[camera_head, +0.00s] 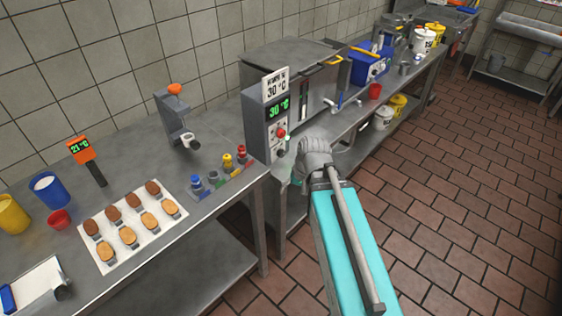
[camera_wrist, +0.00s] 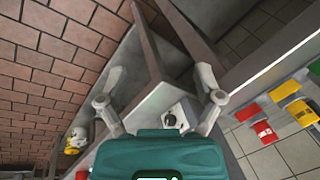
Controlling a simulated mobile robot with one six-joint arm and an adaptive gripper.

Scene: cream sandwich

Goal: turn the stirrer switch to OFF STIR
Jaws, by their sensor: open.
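In the head view my arm largely hides the gripper beside the box.
A large grey vat (camera_head: 290,70) stands behind the box. A red cup (camera_head: 375,91) and blue bin (camera_head: 367,68) stand farther right. The tiled floor (camera_head: 450,190) is clear.

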